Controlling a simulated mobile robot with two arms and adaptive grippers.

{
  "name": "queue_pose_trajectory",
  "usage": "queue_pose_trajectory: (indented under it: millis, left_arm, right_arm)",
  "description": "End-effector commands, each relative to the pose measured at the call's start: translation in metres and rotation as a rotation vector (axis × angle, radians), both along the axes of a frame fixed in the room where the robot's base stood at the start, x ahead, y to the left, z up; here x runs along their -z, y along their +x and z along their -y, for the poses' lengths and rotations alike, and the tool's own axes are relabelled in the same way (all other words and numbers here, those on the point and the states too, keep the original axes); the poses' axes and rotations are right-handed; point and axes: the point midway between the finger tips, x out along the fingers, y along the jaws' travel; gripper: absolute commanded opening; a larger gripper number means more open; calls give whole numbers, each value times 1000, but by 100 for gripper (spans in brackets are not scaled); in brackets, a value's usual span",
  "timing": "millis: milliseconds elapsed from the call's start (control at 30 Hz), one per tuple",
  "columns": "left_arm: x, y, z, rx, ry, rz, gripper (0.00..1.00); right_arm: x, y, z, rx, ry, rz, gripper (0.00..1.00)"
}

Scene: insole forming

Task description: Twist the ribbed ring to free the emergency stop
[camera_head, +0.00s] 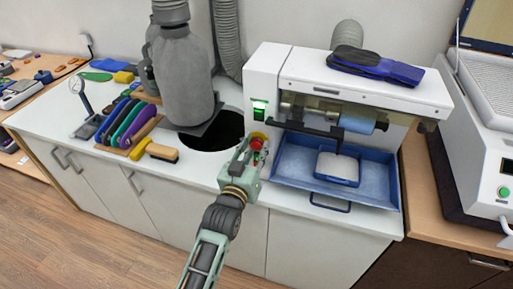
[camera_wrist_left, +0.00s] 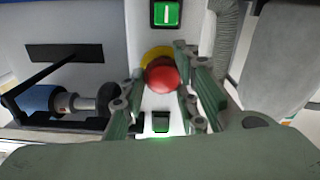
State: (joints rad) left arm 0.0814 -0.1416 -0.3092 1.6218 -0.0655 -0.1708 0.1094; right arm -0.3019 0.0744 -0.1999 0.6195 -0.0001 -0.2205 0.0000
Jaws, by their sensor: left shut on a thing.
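The emergency stop is a red mushroom button (camera_wrist_left: 162,75) on a yellow base (camera_wrist_left: 156,54), on the front of the white machine (camera_head: 263,75). In the head view its red cap (camera_head: 256,144) shows small beside my left gripper (camera_head: 249,153). In the wrist view the two fingers of my left gripper (camera_wrist_left: 160,88) stand on either side of the red button, shut on it. A ribbed ring cannot be made out apart from the cap. My right gripper is in neither view.
A lit green switch (camera_wrist_left: 166,13) sits on the panel close to the stop. A blue tray (camera_head: 383,190) with a white block lies right of the gripper.

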Motion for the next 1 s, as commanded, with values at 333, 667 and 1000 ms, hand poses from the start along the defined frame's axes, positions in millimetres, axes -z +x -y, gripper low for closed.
queue_pose_trajectory:
  millis: [333, 667, 1000]
  left_arm:
    - [-1, 1, -4, -6, 330, 104, 9]
    - [-2, 0, -5, -8, 379, 121, 9]
    - [-2, -4, -7, -9, 377, 123, 9]
  right_arm:
    - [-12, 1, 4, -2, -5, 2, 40]
    - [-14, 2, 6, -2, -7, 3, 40]
    - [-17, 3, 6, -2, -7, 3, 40]
